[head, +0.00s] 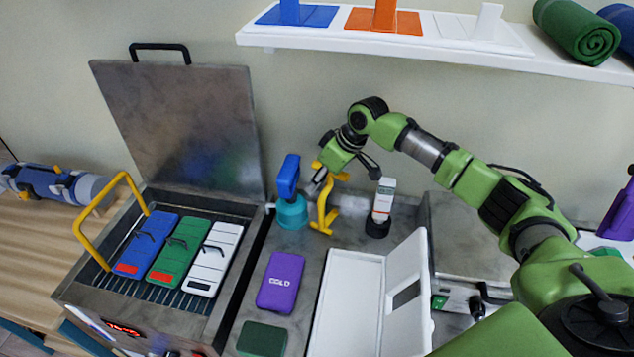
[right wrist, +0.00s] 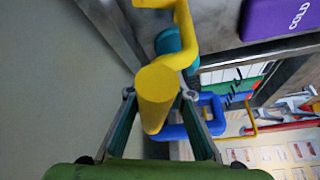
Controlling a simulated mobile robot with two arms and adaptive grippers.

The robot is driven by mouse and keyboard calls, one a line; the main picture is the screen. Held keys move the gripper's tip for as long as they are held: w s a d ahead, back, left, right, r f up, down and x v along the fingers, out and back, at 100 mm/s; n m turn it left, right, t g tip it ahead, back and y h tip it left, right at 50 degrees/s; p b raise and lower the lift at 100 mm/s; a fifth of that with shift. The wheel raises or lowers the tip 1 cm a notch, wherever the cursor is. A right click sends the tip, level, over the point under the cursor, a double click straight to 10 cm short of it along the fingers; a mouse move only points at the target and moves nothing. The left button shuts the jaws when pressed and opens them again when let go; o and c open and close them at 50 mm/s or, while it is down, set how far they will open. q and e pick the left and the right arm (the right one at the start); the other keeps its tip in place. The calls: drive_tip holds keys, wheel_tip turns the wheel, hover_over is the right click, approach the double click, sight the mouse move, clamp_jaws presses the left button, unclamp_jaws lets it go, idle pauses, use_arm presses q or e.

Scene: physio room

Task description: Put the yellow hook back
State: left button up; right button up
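The yellow hook (head: 325,208) is a bent bar with a crosswise grip at its top, in the middle of the head view. My right gripper (head: 328,172) is at its top end. In the right wrist view the hook's thick round end (right wrist: 157,88) lies between the two fingers (right wrist: 158,97), which appear closed on it. Whether the hook's lower end touches the counter is unclear. Just left of it, a blue-handled tool (head: 289,176) stands in a teal holder (head: 291,212). My left gripper is not in view.
A white bottle (head: 383,197) in a black holder stands right of the hook. A purple cold pack (head: 280,283) and an open white box (head: 347,300) lie in front. An open metal tank (head: 128,295) holds blue, green and white packs. A white shelf (head: 400,48) is above.

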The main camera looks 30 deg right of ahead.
drive_tip(key=b+v, duration=0.2)
drive_tip(key=v, duration=1)
